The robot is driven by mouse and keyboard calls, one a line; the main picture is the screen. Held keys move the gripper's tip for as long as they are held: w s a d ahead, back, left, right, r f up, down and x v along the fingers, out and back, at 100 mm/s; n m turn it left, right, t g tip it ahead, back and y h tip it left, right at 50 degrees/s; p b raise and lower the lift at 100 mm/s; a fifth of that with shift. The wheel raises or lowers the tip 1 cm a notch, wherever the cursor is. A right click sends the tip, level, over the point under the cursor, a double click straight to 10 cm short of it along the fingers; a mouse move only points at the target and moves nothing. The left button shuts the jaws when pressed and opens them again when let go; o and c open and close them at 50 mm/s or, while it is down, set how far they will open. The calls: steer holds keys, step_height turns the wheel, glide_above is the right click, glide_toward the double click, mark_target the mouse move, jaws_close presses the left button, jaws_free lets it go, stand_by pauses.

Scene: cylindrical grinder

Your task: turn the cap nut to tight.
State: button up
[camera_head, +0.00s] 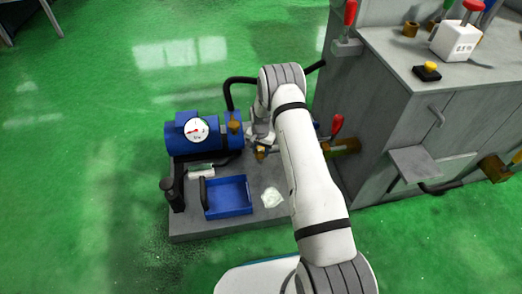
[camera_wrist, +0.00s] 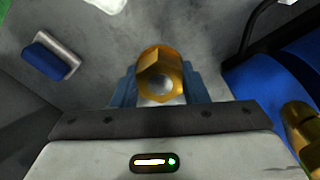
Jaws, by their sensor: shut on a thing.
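The cap nut (camera_wrist: 161,72) is a brass hex nut with a round grey centre, in the upper middle of the wrist view. My gripper (camera_wrist: 160,88) is shut on it, with a blue finger pad on each side of the nut. The pads hide the nut's sides. In the head view my gripper (camera_head: 260,139) is low beside the blue motor-like unit, partly hidden by my arm. A small brass piece (camera_head: 261,153) shows just below it; I cannot tell if this is the nut.
A blue cylindrical unit with a gauge (camera_head: 197,130) stands left of my gripper. A blue tray (camera_head: 228,197) and a pale cloth (camera_head: 272,197) lie on the grey base plate (camera_head: 200,228). A grey machine cabinet (camera_head: 385,120) with a red-handled lever (camera_head: 337,125) stands close on the right.

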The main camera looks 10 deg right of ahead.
mark_target(261, 149)
steer(key=m, duration=1.1)
steer(key=shift+m, duration=0.3)
stand_by(0.4)
steer(key=o, duration=1)
steer(key=shift+r, duration=0.1)
step_height(261, 149, up, 8)
steer(key=p, duration=0.3)
steer(key=shift+f, duration=0.2)
